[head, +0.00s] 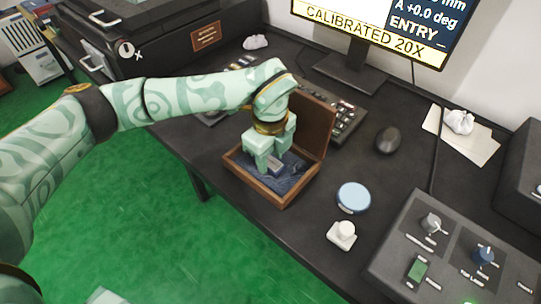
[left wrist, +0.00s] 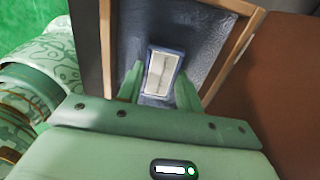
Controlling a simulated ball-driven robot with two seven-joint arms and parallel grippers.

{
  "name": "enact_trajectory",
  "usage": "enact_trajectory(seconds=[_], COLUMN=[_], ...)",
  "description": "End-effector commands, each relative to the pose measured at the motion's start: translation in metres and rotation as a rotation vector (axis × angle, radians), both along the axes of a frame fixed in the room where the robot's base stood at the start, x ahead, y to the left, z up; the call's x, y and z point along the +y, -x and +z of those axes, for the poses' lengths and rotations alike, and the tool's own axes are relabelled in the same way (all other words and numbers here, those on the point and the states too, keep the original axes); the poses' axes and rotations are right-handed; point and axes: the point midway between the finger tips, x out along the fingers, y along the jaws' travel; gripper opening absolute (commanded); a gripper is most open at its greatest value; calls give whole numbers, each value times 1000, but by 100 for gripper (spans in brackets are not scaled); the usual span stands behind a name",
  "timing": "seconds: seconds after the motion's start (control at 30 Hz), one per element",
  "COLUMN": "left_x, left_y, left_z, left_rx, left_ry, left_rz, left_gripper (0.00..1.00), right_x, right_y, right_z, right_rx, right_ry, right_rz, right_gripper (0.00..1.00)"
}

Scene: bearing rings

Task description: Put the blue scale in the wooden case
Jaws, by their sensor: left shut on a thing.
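The wooden case (head: 257,189) stands open on the dark desk in the head view, with its lid raised at the right and a dark blue lining inside. My left gripper (head: 268,164) reaches down into the case from above. In the left wrist view the blue scale (left wrist: 162,72), a small block with a pale face, lies between the fingertips of the left gripper (left wrist: 160,88). The gripper is shut on it, over the blue lining of the case (left wrist: 240,6). In the head view the fingers largely hide the scale. I cannot tell whether it touches the lining. My right gripper is not in view.
A keyboard (head: 348,118) lies behind the case and a mouse (head: 388,140) to its right. A light blue disc (head: 353,197) and a white knob-like piece (head: 341,235) are at the front right. A control box (head: 410,258) fills the near right corner.

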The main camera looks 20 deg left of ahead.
Motion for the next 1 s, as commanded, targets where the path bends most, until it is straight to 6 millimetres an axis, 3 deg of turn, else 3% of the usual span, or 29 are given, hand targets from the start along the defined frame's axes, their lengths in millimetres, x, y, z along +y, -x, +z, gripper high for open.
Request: enact_trajectory(seconds=[0.1, 0.13, 0.2, 0.53, 0.77, 1.0], left_x=[0, 0, 0, 0, 0, 0], left_y=[0, 0, 0, 0, 0, 0], left_z=[-2, -2, -2, 1, 52, 104], left_rx=[0, -1, -1, -1, -9, -7], left_ry=[0, 0, 0, 0, 0, 1], left_rz=[0, 0, 0, 0, 1, 0], left_gripper=[8, 41, 57, 57, 57, 57], right_x=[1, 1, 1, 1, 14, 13], right_y=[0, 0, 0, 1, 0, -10], right_z=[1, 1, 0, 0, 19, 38], right_rx=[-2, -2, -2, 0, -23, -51], right_ry=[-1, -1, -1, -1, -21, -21], right_rz=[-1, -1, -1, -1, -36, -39], right_gripper=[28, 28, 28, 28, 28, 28])
